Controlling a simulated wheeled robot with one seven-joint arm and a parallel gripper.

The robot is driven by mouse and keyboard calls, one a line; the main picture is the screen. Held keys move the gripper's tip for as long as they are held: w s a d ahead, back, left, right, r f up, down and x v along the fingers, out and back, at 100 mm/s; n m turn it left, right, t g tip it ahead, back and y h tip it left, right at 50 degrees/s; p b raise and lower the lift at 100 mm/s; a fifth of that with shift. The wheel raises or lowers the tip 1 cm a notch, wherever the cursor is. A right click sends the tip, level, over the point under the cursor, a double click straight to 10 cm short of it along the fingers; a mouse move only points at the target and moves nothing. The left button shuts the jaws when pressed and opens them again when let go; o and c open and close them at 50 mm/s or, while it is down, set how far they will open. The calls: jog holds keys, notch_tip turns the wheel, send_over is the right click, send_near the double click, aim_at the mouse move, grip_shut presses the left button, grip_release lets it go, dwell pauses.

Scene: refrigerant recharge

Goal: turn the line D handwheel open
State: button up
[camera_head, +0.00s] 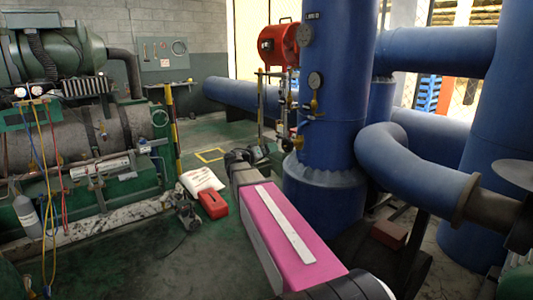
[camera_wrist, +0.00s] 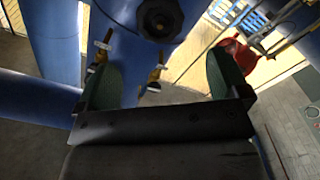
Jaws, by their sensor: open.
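My gripper (camera_wrist: 160,62) shows in the wrist view with two green pads spread apart and nothing between them. A dark round knob or handwheel (camera_wrist: 160,16) sits on the blue column at the top of that view, beyond the fingertips and not touching them. Brass valve fittings (camera_wrist: 157,72) show between the pads, farther off. In the head view, brass valves (camera_head: 298,142) stick out from the blue column (camera_head: 335,120). No line D label is readable, so I cannot tell which handwheel it is. My arm crosses the lower middle of the head view.
Pressure gauges (camera_head: 315,80) are on the column. Thick blue pipes (camera_head: 410,165) fill the right side. Green machinery (camera_head: 75,130) stands at left. A red box (camera_head: 213,204) and a white bag (camera_head: 200,180) lie on the floor.

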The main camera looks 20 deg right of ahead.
aim_at(286, 146)
jog(key=shift+w+d+m, duration=0.5)
jog(key=shift+d+m, duration=0.75)
jog(key=shift+d, duration=0.15)
jog(key=shift+w+d+m, duration=0.55)
jog(key=shift+d+m, duration=0.75)
jog(key=shift+d, duration=0.1)
jog(key=shift+w+d+m, duration=0.5)
jog(key=shift+d+m, duration=0.75)
jog(key=shift+d, duration=0.15)
jog(key=c, duration=0.9)
jog(key=n, duration=0.4)
jog(key=shift+n, duration=0.4)
jog(key=n, duration=0.4)
jog(key=shift+s+a+n, duration=0.1)
jog(key=shift+n, duration=0.2)
